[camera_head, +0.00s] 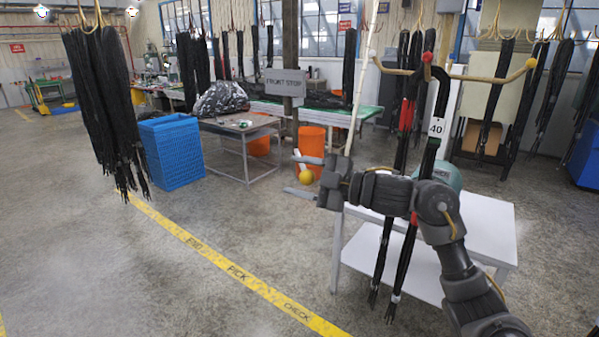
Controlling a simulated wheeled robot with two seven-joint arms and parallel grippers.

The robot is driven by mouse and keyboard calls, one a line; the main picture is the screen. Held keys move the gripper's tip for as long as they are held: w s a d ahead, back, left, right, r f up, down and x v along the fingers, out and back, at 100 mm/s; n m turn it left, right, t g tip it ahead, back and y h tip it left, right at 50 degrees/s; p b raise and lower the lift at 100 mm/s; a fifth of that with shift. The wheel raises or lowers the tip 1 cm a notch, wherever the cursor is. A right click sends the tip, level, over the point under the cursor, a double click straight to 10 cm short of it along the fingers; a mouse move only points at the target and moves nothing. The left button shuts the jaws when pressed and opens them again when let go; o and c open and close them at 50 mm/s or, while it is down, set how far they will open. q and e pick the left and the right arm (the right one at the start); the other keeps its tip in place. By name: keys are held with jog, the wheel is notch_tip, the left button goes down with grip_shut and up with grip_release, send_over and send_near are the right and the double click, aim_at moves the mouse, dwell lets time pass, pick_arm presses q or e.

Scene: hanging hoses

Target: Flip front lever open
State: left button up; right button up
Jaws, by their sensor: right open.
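My right arm comes in from the lower right, and its right gripper (303,176) points left with two spread fingers, one above the other. A yellow ball knob (306,178) shows between the fingers, with a short white piece rising above it. This looks like the front lever, but I cannot tell whether the fingers touch it. A grey "FRONT STOP" sign (285,83) is on a post behind and above the gripper. My left gripper is not in view.
Black hoses (100,90) hang at the left, and more hoses (406,90) with a "40" tag hang behind my right arm. A white table (480,220) stands under it. A blue crate (170,152) and an orange bucket (311,143) stand behind. The floor at lower left is clear.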

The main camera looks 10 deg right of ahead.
grip_shut()
jog(key=shift+a, duration=0.1)
dwell(0.3)
